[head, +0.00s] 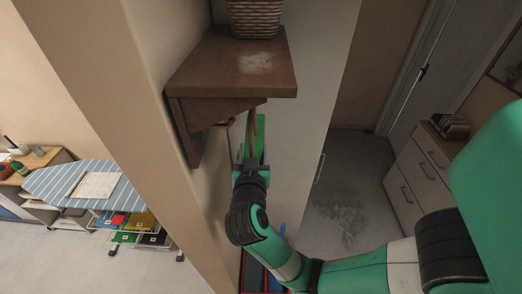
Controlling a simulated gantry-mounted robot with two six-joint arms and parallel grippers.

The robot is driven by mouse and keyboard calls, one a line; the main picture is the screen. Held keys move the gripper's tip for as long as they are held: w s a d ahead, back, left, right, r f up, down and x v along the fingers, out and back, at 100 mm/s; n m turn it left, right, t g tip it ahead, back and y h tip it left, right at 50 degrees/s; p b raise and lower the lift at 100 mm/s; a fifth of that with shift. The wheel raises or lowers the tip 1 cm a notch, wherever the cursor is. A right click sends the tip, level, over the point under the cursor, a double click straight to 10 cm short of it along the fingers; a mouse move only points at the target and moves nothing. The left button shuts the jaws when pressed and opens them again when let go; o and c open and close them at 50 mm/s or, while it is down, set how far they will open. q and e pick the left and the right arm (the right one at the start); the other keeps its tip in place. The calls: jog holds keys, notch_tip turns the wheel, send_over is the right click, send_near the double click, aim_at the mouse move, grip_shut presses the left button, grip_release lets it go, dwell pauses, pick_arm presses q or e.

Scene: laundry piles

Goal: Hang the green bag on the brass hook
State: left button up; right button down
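The green bag (260,132) shows as a narrow green strip under the right part of the wooden wall shelf. A brown strap (250,130) rises beside it towards the underside of the shelf. A small brass-coloured piece, which looks like the brass hook (221,124), shows under the shelf to the left of the strap; the shelf hides most of it. My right gripper (253,156) is at the bag and the strap's lower end, below the shelf. Its fingers overlap the bag, and I cannot tell whether they are closed on it. My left gripper is not in view.
The wooden shelf (205,83) juts from the wall, with a wicker basket (255,18) on top. A striped ironing board (60,185) and a rack (130,228) stand at left. A white drawer cabinet (420,178) stands at right. The floor (345,185) before it is clear.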

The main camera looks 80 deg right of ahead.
jog(key=w+a+f, duration=0.1)
jog(key=w+f, duration=0.1)
jog(key=w, duration=0.5)
jog(key=shift+a, duration=0.3)
dwell(0.3)
jog(key=shift+w+f, duration=0.1)
dwell(0.4)
grip_release()
